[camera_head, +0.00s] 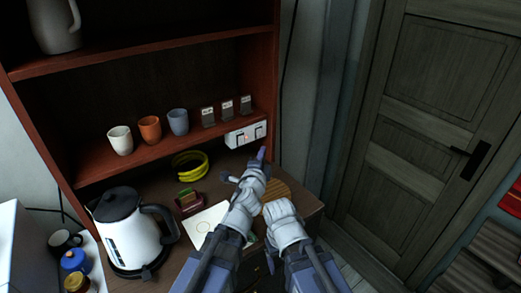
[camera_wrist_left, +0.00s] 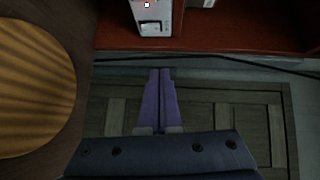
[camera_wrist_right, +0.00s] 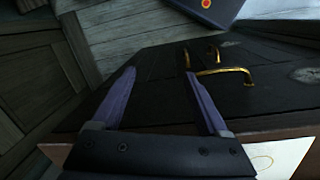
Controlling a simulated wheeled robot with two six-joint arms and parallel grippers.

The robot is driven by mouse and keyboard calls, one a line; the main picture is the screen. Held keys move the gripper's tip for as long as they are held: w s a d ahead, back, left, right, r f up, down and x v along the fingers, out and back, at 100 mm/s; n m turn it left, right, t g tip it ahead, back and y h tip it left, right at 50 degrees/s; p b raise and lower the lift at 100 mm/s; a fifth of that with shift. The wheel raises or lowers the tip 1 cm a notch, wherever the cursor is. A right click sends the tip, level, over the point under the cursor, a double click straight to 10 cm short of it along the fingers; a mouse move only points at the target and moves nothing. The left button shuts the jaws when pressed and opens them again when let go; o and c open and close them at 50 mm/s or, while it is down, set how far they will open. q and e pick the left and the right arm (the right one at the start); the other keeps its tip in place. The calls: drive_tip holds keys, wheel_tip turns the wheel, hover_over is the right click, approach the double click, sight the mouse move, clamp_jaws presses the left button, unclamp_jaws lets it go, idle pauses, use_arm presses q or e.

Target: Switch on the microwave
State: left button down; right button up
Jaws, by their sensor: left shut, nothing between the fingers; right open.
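A white switch box (camera_head: 245,134) with dark rocker switches and a small red light is mounted at the right end of the shelf's lower edge. Its nearest switch (camera_wrist_left: 150,27) also shows in the left wrist view. My left gripper (camera_head: 262,153) is shut and empty, its purple fingertips just below and right of the box, with a visible gap in the left wrist view. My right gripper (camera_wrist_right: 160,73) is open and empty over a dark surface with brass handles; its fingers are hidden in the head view. No microwave can be clearly identified.
Three small label cards (camera_head: 227,109) and several cups (camera_head: 150,129) stand on the shelf. A white box (camera_head: 28,250) is cut off at left.

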use_arm(q)
wheel_tip(320, 180, down, 3)
drive_tip(key=shift+f+b, duration=0.1)
drive_tip(key=shift+b, duration=0.9)
use_arm(e)
wheel_tip(320, 180, down, 3)
drive_tip(key=shift+f, duration=0.1)
use_arm(q)
drive_tip(key=b, duration=0.1)
approach(262, 136)
drive_tip(key=w+d, duration=0.3)
drive_tip(key=shift+w+a+f, duration=0.15)
drive_tip(key=shift+w+a, duration=0.35)
drive_tip(key=shift+w, duration=0.2)
drive_tip(key=shift+w+a+f, duration=0.15)
drive_tip(key=shift+w+a, duration=0.4)
drive_tip(key=shift+w, duration=0.15)
use_arm(e)
drive_tip(key=shift+f, duration=0.6)
